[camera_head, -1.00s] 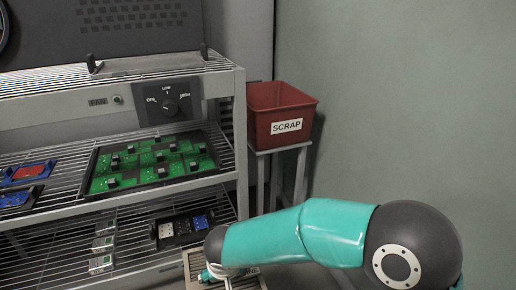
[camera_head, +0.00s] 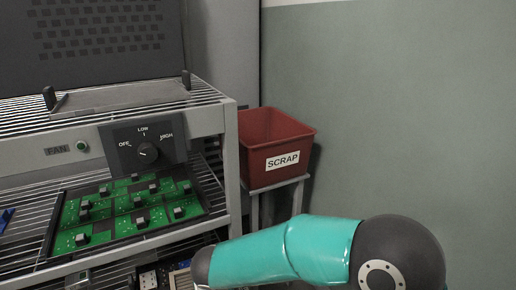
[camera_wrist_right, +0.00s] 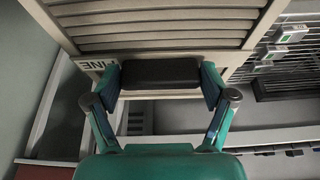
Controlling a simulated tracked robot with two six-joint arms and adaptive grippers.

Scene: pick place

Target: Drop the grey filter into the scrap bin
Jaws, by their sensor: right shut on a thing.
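The scrap bin (camera_head: 277,150) is an open red box labelled SCRAP on a grey stand, right of the rack in the head view. Its inside looks empty from here, though the floor is hidden. In the right wrist view a pale grey slatted filter (camera_wrist_right: 165,32) fills the top, with letters ending in INE on its edge. My right gripper (camera_wrist_right: 163,84) is shut on the filter's dark handle block (camera_wrist_right: 160,73). My left gripper is not in view.
The rack holds a tray of green circuit boards (camera_head: 130,207) behind the arm. A panel with an OFF/LOW/HIGH knob (camera_head: 147,150) is above it. In the wrist view small white modules (camera_wrist_right: 290,33) stand on wire shelving at the right. The wall side right of the bin is clear.

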